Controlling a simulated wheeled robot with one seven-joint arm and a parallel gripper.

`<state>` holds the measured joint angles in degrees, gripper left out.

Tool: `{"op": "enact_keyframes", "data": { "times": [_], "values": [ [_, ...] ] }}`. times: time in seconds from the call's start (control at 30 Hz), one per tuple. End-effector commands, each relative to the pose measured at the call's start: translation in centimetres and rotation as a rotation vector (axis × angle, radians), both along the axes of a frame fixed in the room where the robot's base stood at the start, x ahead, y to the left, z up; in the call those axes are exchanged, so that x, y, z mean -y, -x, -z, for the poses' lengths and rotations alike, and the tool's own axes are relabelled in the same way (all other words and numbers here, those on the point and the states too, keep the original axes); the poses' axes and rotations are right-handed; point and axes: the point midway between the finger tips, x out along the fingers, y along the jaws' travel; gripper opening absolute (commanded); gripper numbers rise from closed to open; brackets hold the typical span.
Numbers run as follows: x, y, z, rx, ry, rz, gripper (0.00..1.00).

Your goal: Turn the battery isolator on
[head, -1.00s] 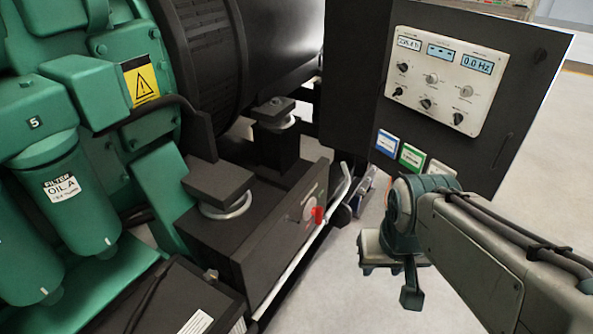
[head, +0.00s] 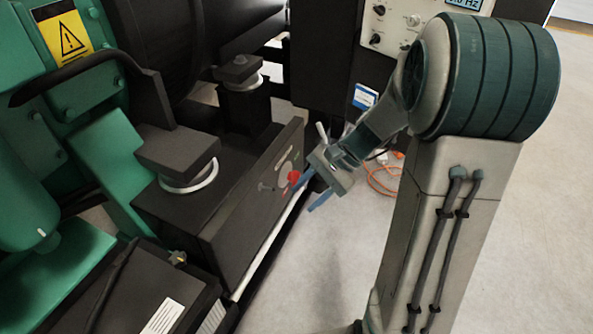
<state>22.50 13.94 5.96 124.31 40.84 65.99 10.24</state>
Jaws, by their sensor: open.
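The battery isolator shows as a red knob (head: 293,177) on a light round plate, on the side face of the black base rail (head: 235,215). My gripper (head: 308,197) is just to the right of the knob, with its blue fingers spread apart and pointing towards the rail. One finger is close to the knob in the picture; I cannot tell whether it touches. Nothing is seen between the fingers. The knob's exact setting is too small to read.
Rubber mounts (head: 177,160) stand on the rail. The green engine (head: 80,120) fills the left. A black battery box (head: 110,295) is at the lower left. The control cabinet (head: 335,70) is behind my arm. An orange cable (head: 380,178) lies on the open floor.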

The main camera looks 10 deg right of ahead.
Motion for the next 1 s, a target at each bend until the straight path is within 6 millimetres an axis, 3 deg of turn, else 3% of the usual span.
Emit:
{"op": "enact_keyframes", "data": {
  "times": [0.03,0.27,0.4,0.6,0.8,1.0],
  "values": [
    [0.6,-1.3,2.1,-0.042,-0.066,0.069,0.42],
    [3.5,-7.0,7.8,-0.181,-0.375,0.366,0.42],
    [6.5,-10.3,11.6,-0.245,-0.573,0.549,0.42],
    [11.2,-13.5,16.3,-0.296,-0.818,0.766,0.42],
    [14.0,-14.8,18.6,-0.31,-0.95,0.879,0.42],
    [13.6,-15.7,19.0,-0.312,-0.975,0.897,0.42]
  ]
}}
